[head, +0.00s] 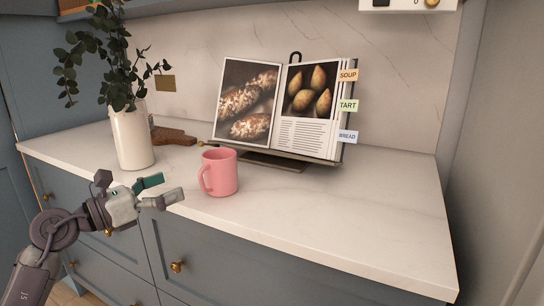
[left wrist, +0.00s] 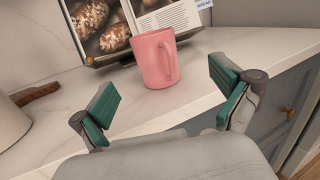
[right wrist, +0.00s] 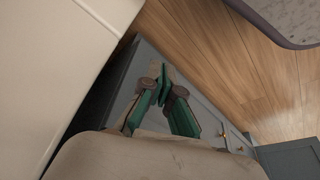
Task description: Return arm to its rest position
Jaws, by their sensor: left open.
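My left arm (head: 50,235) comes in from the left in the head view, in front of the drawers. My left gripper (head: 162,190) is open and empty near the counter's front edge, left of a pink mug (head: 220,172). In the left wrist view the mug (left wrist: 155,58) stands upright beyond the spread fingers (left wrist: 164,92), clear of them. My right gripper (right wrist: 163,88) shows only in the right wrist view, its green-padded fingers together at the tips with nothing visible between them.
A cookbook (head: 247,102) stands open on a stand behind the mug. A white vase (head: 130,140) with leafy stems and a wooden board (head: 172,136) are at the left. The counter's right part (head: 370,210) is clear. Drawers (right wrist: 207,122) and wooden floor (right wrist: 225,65) lie below my right gripper.

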